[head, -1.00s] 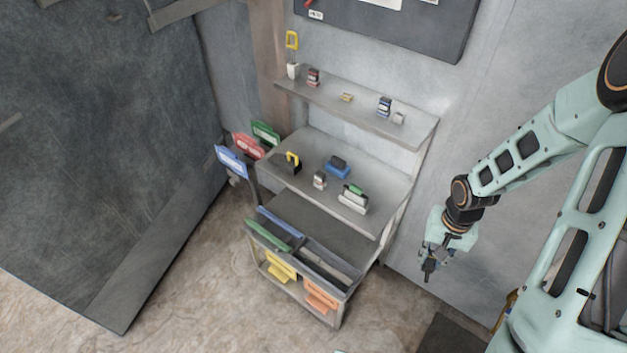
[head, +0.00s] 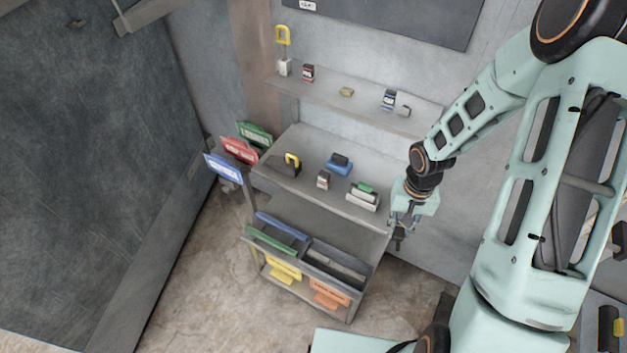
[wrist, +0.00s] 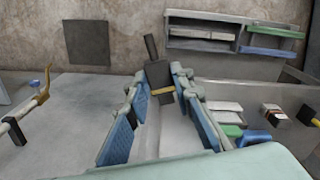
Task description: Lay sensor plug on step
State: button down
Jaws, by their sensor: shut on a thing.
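The sensor plug (wrist: 155,60), a dark stick-like piece with a yellow band, is held between the fingertips of my gripper (wrist: 160,92) in the wrist view. My gripper (head: 398,234) also shows in the head view, just right of the grey shelf unit's right front edge. The plug is too small to make out clearly there. The shelf unit has an upper shelf (head: 335,100), a middle shelf (head: 300,185) and a lower surface (head: 310,220). I cannot tell which surface is the step.
Small items line the upper shelf. Coloured signs (head: 240,150) stick out at the left. Open floor (head: 195,290) lies left of the unit.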

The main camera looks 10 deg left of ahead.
aim_at(310, 178)
jog(key=i+j, duration=0.1)
jog(key=j, duration=0.35)
jog(key=i+j, duration=0.1)
jog(key=j, duration=0.35)
jog(key=i+j+u, duration=0.1)
jog(key=j, duration=0.3)
jog(key=i+j, duration=0.15)
jog(key=j, duration=0.3)
